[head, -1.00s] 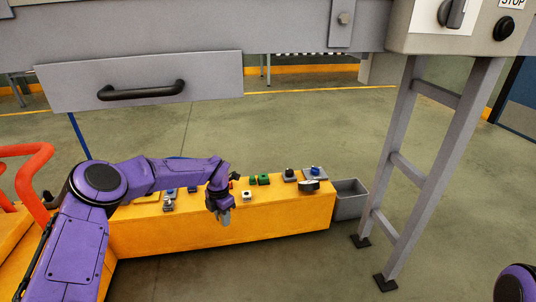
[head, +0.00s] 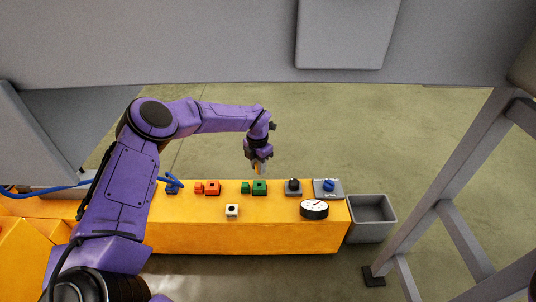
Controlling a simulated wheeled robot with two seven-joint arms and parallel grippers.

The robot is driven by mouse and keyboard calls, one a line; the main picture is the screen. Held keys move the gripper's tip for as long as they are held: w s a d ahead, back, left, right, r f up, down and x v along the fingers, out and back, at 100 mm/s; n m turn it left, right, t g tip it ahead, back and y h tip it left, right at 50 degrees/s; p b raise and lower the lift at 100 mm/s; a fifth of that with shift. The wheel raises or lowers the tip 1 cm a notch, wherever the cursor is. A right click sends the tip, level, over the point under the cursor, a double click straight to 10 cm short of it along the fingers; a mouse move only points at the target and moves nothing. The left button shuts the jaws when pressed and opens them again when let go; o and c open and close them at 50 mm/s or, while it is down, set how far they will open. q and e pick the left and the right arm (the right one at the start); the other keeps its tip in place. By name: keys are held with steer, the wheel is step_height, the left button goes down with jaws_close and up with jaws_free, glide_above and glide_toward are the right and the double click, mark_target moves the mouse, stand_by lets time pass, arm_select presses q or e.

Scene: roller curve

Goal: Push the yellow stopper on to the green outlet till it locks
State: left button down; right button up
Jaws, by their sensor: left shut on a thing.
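My left gripper (head: 259,167) points down just behind the far edge of the yellow bench top, above and behind the green pieces. It is shut on a small yellow thing, the stopper (head: 260,169), of which only a little shows between the fingers. The green outlet (head: 260,187) is a block with a dark middle on the bench, just in front of the gripper. A smaller green piece (head: 245,187) stands at its left. The stopper looks apart from the outlet. My right gripper is not in view.
The yellow bench (head: 200,237) also carries red-orange blocks (head: 212,188), a blue-handled fitting (head: 172,184), a white block (head: 232,211), a dark knob (head: 293,187), a blue knob (head: 328,185) and a dial gauge (head: 314,210). A grey bin (head: 371,235) stands at its right end. A grey beam crosses above.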

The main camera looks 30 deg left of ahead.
arm_select(q)
steer(key=shift+d+f+b, duration=0.1)
steer(key=shift+f+b, duration=0.55)
steer(key=shift+f, duration=0.1)
steer(key=shift+f+b, duration=1.5)
steer(key=shift+f, duration=0.55)
steer(key=shift+f+b, duration=0.65)
steer(key=shift+f, duration=0.2)
steer(key=c, duration=0.8)
jaws_free()
